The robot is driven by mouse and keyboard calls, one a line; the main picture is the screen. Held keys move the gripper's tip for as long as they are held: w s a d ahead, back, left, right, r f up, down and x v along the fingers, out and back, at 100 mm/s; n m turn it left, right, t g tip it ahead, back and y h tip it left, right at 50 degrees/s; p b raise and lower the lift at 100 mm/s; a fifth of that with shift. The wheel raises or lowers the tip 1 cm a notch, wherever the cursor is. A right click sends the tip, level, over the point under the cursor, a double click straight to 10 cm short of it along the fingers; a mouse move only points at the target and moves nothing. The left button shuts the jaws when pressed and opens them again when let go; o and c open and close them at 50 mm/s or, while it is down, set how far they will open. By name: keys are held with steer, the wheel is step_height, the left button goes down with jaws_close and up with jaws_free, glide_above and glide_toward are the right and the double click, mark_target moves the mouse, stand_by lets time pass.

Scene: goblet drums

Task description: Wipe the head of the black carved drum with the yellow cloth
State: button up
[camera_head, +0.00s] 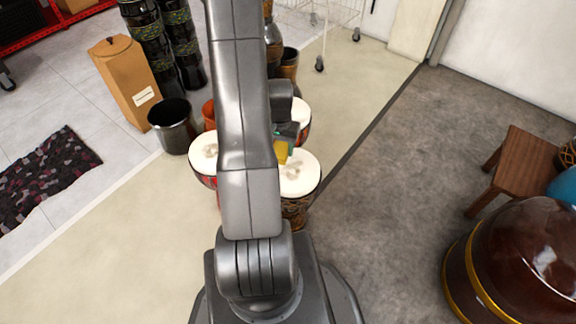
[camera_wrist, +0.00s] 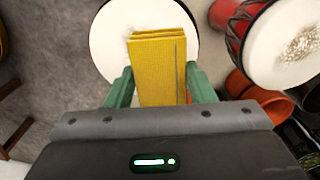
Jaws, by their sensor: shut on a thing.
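The black carved drum (camera_head: 297,211) stands upright in front of my arm, its dark body patterned in gold. Its white head (camera_head: 302,180) has a faint greyish smudge near the middle. My gripper (camera_wrist: 160,86) is shut on the folded yellow cloth (camera_wrist: 158,65), which sits between the green fingers. The cloth also shows in the head view (camera_head: 281,152), at the far left edge of this head. In the wrist view the cloth covers the middle of a white drum head (camera_wrist: 108,45). I cannot tell whether the cloth touches it.
A red drum (camera_head: 204,158) stands close on the left and another white-headed drum (camera_head: 302,113) just behind. A wooden stool (camera_head: 518,160) and large brown drum (camera_head: 525,262) are right. Grey floor between is clear.

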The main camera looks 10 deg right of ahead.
steer(key=shift+s+d+f+m+b, duration=0.35)
steer(key=shift+d+f+b, duration=0.2)
steer(key=shift+b, duration=0.25)
steer(key=shift+s+d+f+m+b, duration=0.3)
steer(key=shift+d+f+b, duration=0.2)
steer(key=shift+b, duration=0.25)
